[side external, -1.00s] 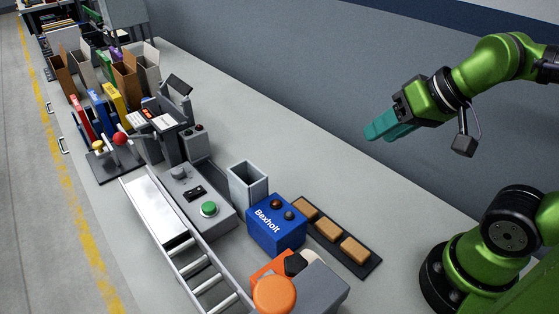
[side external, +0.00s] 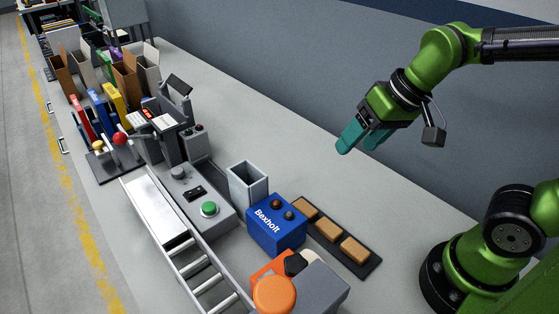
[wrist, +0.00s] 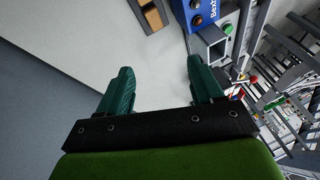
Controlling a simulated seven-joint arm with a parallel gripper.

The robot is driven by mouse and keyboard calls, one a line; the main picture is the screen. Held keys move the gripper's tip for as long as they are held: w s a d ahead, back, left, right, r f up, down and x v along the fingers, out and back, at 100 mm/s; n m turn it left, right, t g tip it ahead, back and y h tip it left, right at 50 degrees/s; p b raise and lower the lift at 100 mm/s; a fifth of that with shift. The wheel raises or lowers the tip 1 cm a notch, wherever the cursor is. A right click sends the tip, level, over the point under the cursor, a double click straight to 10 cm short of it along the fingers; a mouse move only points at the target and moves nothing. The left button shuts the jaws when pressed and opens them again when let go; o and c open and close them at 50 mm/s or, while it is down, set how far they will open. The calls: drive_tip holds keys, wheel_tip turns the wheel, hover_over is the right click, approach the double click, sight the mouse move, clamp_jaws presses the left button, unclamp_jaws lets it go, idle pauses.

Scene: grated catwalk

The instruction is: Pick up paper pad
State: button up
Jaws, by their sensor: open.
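I cannot clearly identify a paper pad in these views. Three tan blocks lie in a row on a black tray (side external: 371,265): a far one (side external: 305,209), a middle one (side external: 328,230) and a near one (side external: 354,249). A tan block (wrist: 153,17) also shows at the top of the wrist view. Small white sheets (side external: 163,122) sit on the grey machine, too small to tell more. My gripper (side external: 359,146), with teal fingers, hangs open and empty above the grey bench, behind the tray. In the wrist view its fingers (wrist: 160,68) are apart with only bench between them.
A blue Bexholt box (side external: 277,228) and an open grey bin (side external: 248,185) stand left of the tray. An orange round knob (side external: 274,294) is near the front. A roller conveyor (side external: 195,265) runs along the left. The bench beneath my gripper is clear.

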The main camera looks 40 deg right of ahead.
drive_tip(key=w+a+f+n+g+h, duration=0.25)
drive_tip(key=w+a+f+g, duration=0.2)
drive_tip(key=w, duration=0.35)
hover_over(306, 208)
drive_tip(key=f, duration=1.1)
drive_tip(key=shift+s+a, duration=0.15)
drive_tip(key=shift+s, duration=0.1)
drive_tip(key=shift+w+f, duration=0.1)
drive_tip(key=shift+f, duration=2.6)
drive_tip(key=shift+c, duration=0.3)
drive_tip(key=c, duration=1)
